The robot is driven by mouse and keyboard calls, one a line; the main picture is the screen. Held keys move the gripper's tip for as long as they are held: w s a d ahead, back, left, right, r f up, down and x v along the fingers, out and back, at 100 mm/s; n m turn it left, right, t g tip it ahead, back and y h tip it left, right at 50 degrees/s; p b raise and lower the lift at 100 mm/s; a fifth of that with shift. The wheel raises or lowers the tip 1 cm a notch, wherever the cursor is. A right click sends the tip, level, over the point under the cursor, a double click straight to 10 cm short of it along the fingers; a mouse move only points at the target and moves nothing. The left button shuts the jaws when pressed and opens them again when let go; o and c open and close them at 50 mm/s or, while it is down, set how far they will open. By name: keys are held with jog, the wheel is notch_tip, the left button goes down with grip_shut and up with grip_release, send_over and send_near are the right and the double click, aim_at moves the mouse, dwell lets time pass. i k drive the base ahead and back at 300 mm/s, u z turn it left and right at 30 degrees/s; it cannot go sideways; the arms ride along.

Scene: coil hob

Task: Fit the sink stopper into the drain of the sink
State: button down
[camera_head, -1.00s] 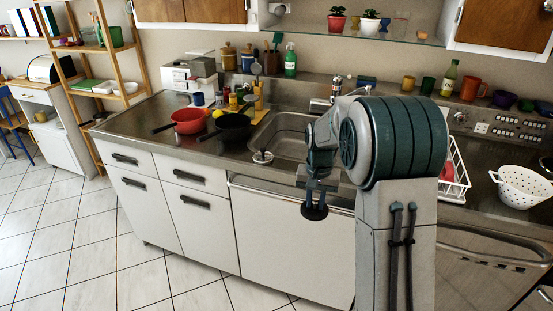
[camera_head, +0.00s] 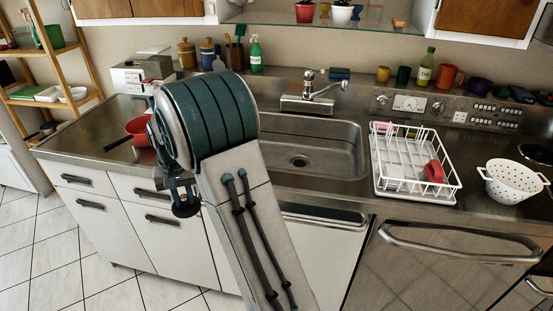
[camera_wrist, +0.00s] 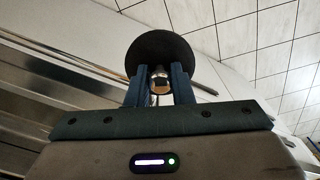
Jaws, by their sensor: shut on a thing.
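My gripper (camera_head: 182,188) is shut on the sink stopper (camera_head: 186,210), a black disc with a small metal knob. The wrist view shows the stopper (camera_wrist: 162,48) at the fingertips, with its knob between the two fingers of my gripper (camera_wrist: 160,80). In the head view the stopper hangs below the fingers, against the white cabinet fronts and left of the sink. The steel sink (camera_head: 325,140) is empty in its visible part. Its round dark drain (camera_head: 300,161) shows uncovered in the basin floor. My arm hides the sink's left end.
A faucet (camera_head: 318,90) stands behind the sink. A white dish rack (camera_head: 385,185) with a red mug (camera_head: 433,172) is to its right, then a white colander (camera_head: 516,184). A red pan (camera_head: 138,130) is partly hidden left of my arm. The counter's front edge lies before the sink.

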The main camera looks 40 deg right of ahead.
aim_at(316, 146)
jog(key=z, duration=0.2)
jog(key=i, duration=0.65)
jog(key=z, duration=0.95)
jog(key=i, duration=0.45)
jog(key=z, duration=0.45)
